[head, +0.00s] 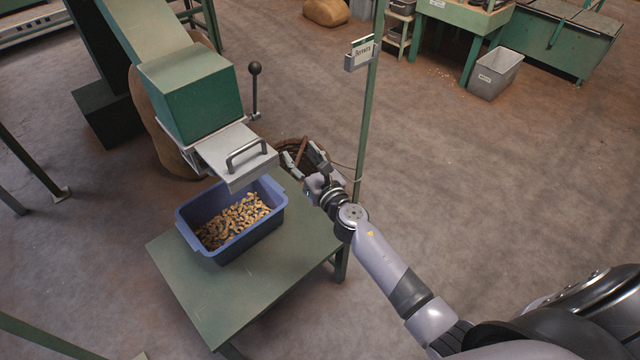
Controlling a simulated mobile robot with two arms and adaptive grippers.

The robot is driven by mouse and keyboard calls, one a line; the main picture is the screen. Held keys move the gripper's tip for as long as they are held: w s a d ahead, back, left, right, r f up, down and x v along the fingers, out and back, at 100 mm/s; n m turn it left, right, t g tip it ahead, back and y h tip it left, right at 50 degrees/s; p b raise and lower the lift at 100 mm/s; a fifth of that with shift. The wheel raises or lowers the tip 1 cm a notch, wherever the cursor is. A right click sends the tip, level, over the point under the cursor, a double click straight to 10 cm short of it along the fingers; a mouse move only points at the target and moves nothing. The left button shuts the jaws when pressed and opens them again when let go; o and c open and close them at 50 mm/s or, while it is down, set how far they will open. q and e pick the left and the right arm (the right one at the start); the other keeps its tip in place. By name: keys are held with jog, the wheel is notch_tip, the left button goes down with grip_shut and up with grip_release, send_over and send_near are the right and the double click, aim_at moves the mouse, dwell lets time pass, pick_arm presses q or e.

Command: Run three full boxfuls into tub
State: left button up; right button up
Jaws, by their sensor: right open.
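The blue tub (184,228) stands on a small green table, with a layer of curved tan nuts (235,220) in its bottom. Above its back edge hangs the green metering box (192,98) at the end of a sloping green chute. A pale grey slide plate (232,152) with a dark bar handle (246,153) sticks out of the box's lower front. A lever with a black knob (255,68) stands at the box's right side. My right gripper (303,158) is open and empty, to the right of the slide handle and apart from it. My left gripper is out of view.
The green table (240,300) has bare top in front of the tub. A green post (371,110) with a sign holder (360,54) stands behind my right arm. A wicker basket (286,146) sits behind the gripper. A grey bin (495,75) is far right on open floor.

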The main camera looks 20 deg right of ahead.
jog(key=s+d, duration=0.1)
jog(key=s, duration=0.8)
jog(key=shift+b, duration=0.3)
jog(key=shift+r, duration=0.1)
dwell(0.4)
